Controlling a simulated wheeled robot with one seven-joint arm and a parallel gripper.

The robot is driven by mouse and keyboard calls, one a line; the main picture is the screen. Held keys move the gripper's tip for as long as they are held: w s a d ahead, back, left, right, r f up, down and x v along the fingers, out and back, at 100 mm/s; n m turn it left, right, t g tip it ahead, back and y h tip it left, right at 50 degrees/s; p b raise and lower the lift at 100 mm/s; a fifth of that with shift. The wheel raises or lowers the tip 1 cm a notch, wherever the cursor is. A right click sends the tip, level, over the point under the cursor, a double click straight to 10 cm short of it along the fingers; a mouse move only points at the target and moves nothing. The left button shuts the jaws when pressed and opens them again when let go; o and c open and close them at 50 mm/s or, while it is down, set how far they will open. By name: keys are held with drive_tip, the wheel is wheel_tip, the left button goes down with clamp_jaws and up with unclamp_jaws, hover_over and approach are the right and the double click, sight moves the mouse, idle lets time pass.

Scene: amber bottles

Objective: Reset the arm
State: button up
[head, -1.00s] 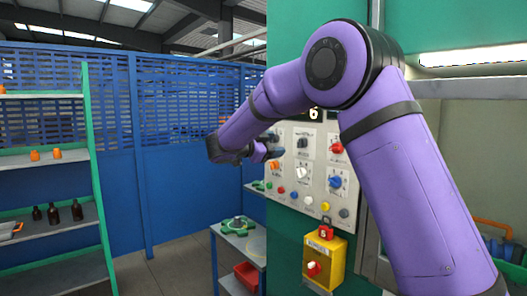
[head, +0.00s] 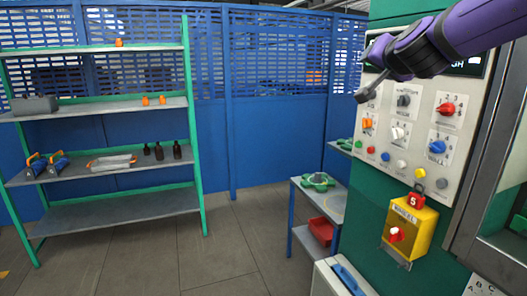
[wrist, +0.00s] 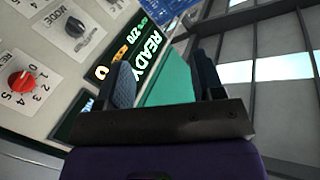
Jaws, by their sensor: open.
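My purple arm reaches in from the upper right in the head view. My gripper (head: 368,76) is in front of the upper part of a control panel (head: 470,99) and holds nothing. In the wrist view my gripper (wrist: 167,84) shows two dark fingers standing apart, with a green surface and a lit display (wrist: 137,62) reading "READY" beyond them. A red knob (wrist: 22,82) and a black MODE knob (wrist: 75,27) show on the panel to the left. I cannot tell the exact gap between the fingers and the panel.
A green-framed shelf (head: 120,204) at left holds dark bottles (head: 159,152), a tray (head: 112,163) and orange-handled items. A small table (head: 330,204) carries a green handwheel (head: 318,181). A yellow box (head: 410,228) juts out below the panel. The floor (head: 220,255) between is clear.

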drive_tip(key=s+d+f+n+g, duration=0.1)
drive_tip(key=s+f+n+g, duration=0.1)
drive_tip(key=s+f, duration=0.4)
drive_tip(key=s+d+f+n+g, duration=0.1)
drive_tip(key=s+f+g, duration=0.4)
drive_tip(key=s, duration=1)
drive_tip(key=s+d+f+n+g, duration=0.2)
drive_tip(key=s+f, duration=0.4)
drive_tip(key=s, duration=0.5)
drive_tip(key=shift+s+f+n+g+y, duration=0.3)
drive_tip(key=shift+n+g, duration=0.4)
drive_tip(key=shift+g, duration=0.4)
drive_tip(key=shift+w, duration=0.1)
